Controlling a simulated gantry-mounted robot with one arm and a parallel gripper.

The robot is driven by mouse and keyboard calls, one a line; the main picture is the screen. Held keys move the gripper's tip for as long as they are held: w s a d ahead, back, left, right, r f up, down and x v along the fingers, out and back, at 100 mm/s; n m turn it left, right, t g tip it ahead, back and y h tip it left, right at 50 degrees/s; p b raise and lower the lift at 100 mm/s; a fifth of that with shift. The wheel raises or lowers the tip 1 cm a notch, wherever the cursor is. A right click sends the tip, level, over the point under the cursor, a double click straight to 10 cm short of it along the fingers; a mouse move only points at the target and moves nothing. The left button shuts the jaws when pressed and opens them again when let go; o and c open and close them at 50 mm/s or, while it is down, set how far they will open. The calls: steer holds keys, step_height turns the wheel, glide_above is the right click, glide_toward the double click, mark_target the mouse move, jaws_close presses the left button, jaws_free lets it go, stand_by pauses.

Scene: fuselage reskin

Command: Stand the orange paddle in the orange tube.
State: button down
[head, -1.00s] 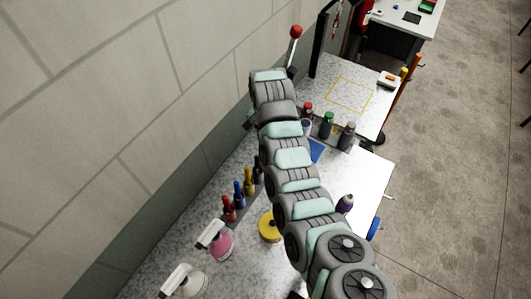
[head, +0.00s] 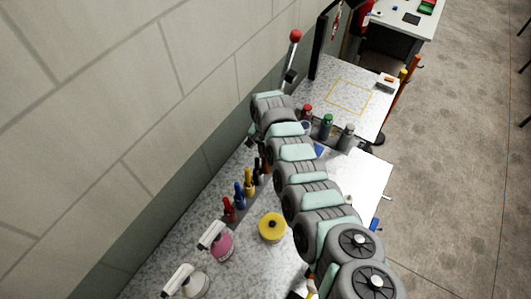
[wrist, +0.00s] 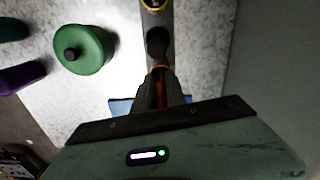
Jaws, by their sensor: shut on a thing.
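In the wrist view my gripper (wrist: 160,90) points at the tabletop, its dark fingers shut on a narrow orange-brown piece, which I take for the orange paddle (wrist: 160,97). Only a strip of the paddle shows between the fingers. In the head view my arm hides most of the gripper, and a bit of orange-brown (head: 266,162) shows at the far end of the row of coloured handles. A slim orange tube (head: 414,68) stands at the far table's right edge, beside a yellow one. The paddle is well apart from it.
Red, blue, yellow and black handles (head: 239,194) stand in a row along the wall. Green, red and grey bottles (head: 326,127) stand beyond. A yellow tin (head: 271,227) and spray bottles (head: 217,240) are nearer. A red-knobbed lever (head: 295,36) rises by the wall.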

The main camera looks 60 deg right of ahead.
steer(key=shift+f, duration=0.1)
steer(key=c, duration=1.8)
jaws_free()
steer(key=shift+f, duration=0.1)
steer(key=o, duration=0.4)
steer(key=shift+o, duration=0.2)
step_height(320, 180, up, 12)
steer(key=shift+r+b, duration=0.25)
steer(key=shift+b, duration=0.1)
